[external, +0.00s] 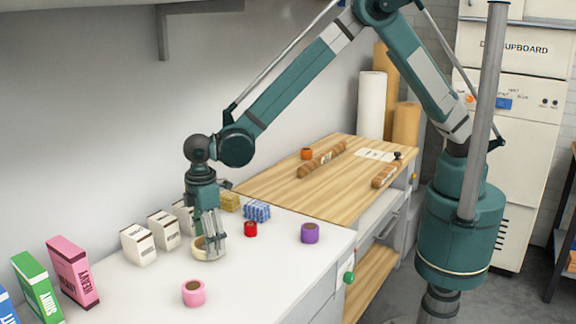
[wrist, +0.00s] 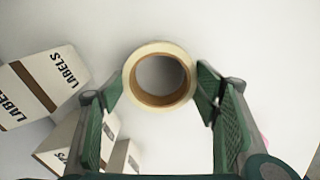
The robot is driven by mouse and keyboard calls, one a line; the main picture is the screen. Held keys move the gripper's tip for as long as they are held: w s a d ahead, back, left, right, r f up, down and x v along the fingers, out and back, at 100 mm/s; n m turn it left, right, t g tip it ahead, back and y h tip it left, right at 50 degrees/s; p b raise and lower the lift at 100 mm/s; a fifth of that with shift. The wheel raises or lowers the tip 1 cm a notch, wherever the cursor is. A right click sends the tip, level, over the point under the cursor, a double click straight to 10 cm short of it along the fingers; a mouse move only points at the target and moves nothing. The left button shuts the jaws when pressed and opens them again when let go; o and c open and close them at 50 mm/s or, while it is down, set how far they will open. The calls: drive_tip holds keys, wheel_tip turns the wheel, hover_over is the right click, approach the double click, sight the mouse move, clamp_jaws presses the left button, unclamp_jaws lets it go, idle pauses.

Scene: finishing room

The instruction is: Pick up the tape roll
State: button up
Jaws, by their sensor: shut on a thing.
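A cream tape roll (external: 199,244) with a brown core is at my gripper (external: 210,241), at the white counter. In the wrist view the tape roll (wrist: 160,46) is seen end-on, its hole facing the camera, between the two green finger pads of my gripper (wrist: 160,84). My gripper is shut on the roll, one finger on each side. I cannot tell whether the roll still touches the counter.
White label boxes (external: 138,245) stand left of my gripper. A pink roll (external: 193,293), a red roll (external: 250,229) and a purple roll (external: 310,233) are nearby. A blue patterned block (external: 257,210) lies behind. The counter between the pink and purple rolls is clear.

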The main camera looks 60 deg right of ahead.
wheel_tip(320, 180, up, 9)
drive_tip(key=p, duration=0.1)
drive_tip(key=shift+r, duration=0.15)
